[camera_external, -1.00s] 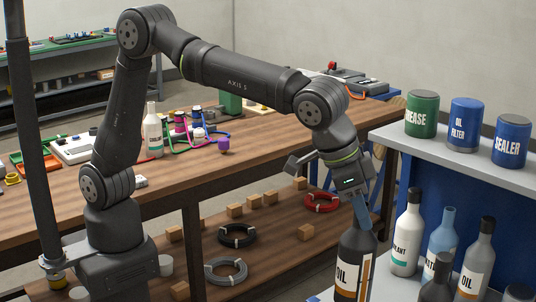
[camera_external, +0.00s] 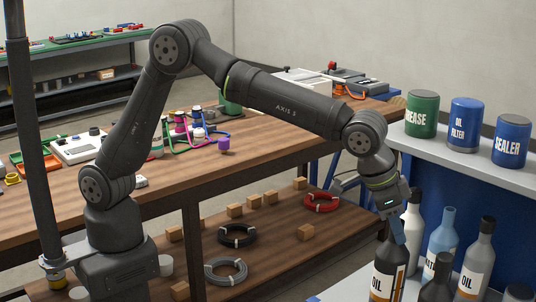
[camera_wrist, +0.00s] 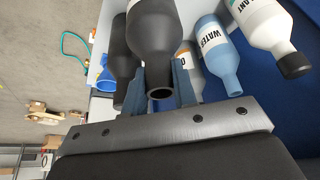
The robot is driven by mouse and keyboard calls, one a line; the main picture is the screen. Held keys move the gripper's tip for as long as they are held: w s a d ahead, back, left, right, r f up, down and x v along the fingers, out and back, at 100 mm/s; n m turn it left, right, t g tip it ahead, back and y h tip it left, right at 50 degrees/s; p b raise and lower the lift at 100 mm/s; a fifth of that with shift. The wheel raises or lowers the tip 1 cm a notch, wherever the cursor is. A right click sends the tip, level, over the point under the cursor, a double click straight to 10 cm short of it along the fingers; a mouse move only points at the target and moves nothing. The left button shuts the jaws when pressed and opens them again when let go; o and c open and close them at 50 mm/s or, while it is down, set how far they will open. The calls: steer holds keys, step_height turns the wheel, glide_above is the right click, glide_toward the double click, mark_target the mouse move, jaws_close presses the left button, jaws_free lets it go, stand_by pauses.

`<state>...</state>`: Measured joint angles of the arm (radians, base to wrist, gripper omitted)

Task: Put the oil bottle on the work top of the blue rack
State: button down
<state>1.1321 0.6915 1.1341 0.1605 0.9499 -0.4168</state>
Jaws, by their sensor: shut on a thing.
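The dark oil bottle (camera_external: 386,278) with a white and orange OIL label is upright at the left end of the rack's lower shelf. My gripper (camera_external: 397,232) is shut on its neck from above. In the wrist view the bottle (camera_wrist: 157,35) hangs between the two blue-grey fingers of my gripper (camera_wrist: 160,85). Its base is cut off by the frame, so I cannot tell whether it touches the shelf. The blue rack (camera_external: 463,165) has a pale upper top (camera_external: 450,150) and a pale lower shelf (camera_external: 345,288).
A white bottle (camera_external: 411,215), a blue water bottle (camera_external: 441,240), and other dark bottles crowd close right. A wooden bench (camera_external: 270,160) stands left.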

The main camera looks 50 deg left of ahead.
mark_target(393, 240)
steer(key=shift+f, duration=1.8)
steer(key=c, duration=1.2)
jaws_free()
steer(key=shift+f, duration=0.2)
steer(key=shift+o, duration=0.2)
steer(key=shift+r, duration=0.1)
steer(key=v, duration=1.2)
